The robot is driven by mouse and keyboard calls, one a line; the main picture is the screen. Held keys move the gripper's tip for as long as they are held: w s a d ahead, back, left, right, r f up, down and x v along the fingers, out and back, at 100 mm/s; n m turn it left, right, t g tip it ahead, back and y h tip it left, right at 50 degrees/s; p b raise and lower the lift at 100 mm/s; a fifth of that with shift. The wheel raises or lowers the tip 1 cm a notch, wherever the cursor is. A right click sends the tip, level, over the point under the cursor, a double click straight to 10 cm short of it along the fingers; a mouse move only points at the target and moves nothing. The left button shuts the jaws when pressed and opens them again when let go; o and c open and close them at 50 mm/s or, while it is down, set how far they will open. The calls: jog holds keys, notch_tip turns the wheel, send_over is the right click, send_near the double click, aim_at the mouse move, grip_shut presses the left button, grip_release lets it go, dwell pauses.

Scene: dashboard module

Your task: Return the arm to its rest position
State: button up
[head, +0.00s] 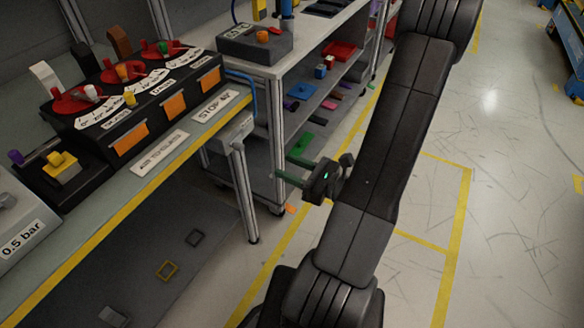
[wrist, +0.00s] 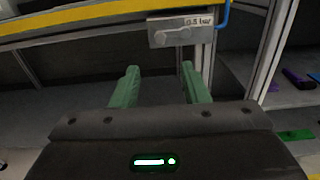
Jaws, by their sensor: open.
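My gripper (head: 283,166) is at the end of my dark arm, in the aisle just right of the workbench's end in the head view. Its two green fingers point left toward the bench and shelf legs. In the wrist view, my gripper (wrist: 160,70) has its fingers spread wide with nothing between them. My arm (head: 385,150) reaches from the bottom to the top right of the head view, bent at its joints. The fingers appear below the level of the bench top and touch nothing that I can make out.
The dashboard panel (head: 135,105) with red dials stands on the yellow-edged workbench (head: 120,210). A grey valve plate (wrist: 181,30) hangs at the bench end, ahead of the fingers. A shelf unit (head: 262,68) with coloured parts stands behind. Open floor (head: 500,200) lies to the right.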

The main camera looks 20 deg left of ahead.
dwell(0.6)
jog(key=x, duration=1.3)
jog(key=shift+w+a+p, duration=0.1)
jog(key=shift+a+p, duration=0.2)
jog(key=shift+a, duration=0.05)
jog(key=v, duration=1.4)
jog(key=shift+n, duration=0.3)
jog(key=x, duration=1.4)
jog(key=shift+f+b, duration=0.25)
jog(key=shift+b, duration=0.1)
jog(key=n+g+b, duration=0.1)
jog(key=n+b, duration=0.2)
jog(key=n, duration=0.1)
send_near(243, 150)
jog(key=shift+s+d+f, duration=0.3)
jog(key=shift+s+d, duration=0.25)
jog(key=shift+d, duration=0.1)
jog(key=shift+s+d+f, duration=0.35)
jog(key=shift+s+d, duration=0.25)
jog(key=shift+d, duration=0.1)
jog(key=shift+s+d+f, duration=0.3)
jog(key=shift+s+d, duration=0.25)
jog(key=shift+d, duration=0.1)
